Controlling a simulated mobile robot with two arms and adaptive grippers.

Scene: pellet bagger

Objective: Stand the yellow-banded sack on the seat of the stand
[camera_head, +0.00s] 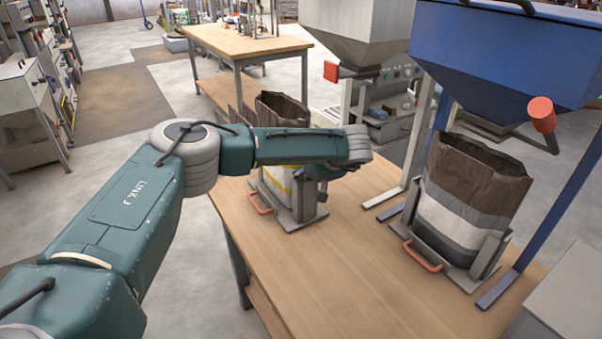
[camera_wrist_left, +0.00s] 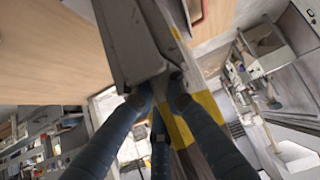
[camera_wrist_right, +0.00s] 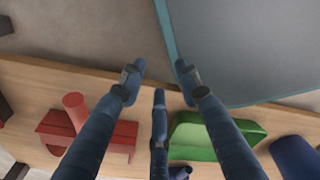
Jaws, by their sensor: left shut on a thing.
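The yellow-banded sack (camera_head: 275,181), with a dark brown top and a pale middle, is upright at the left end of the wooden table. It is at the grey metal stand (camera_head: 306,212), which has a red handle in front; my arm hides part of the sack. My left gripper (camera_head: 322,174) is at the sack's right side, shut on it. In the left wrist view the yellow band (camera_wrist_left: 208,104) shows beside the fingers (camera_wrist_left: 160,92), close to a grey upright plate of the stand (camera_wrist_left: 132,42). My right gripper (camera_wrist_right: 160,80) is open and empty, seen only in its wrist view.
A second brown, white and grey sack (camera_head: 465,200) stands in a similar stand to the right, below a blue hopper (camera_head: 500,60). The wooden table top (camera_head: 345,255) is clear between the stands. Red (camera_wrist_right: 85,135) and green (camera_wrist_right: 205,138) items lie near my right gripper.

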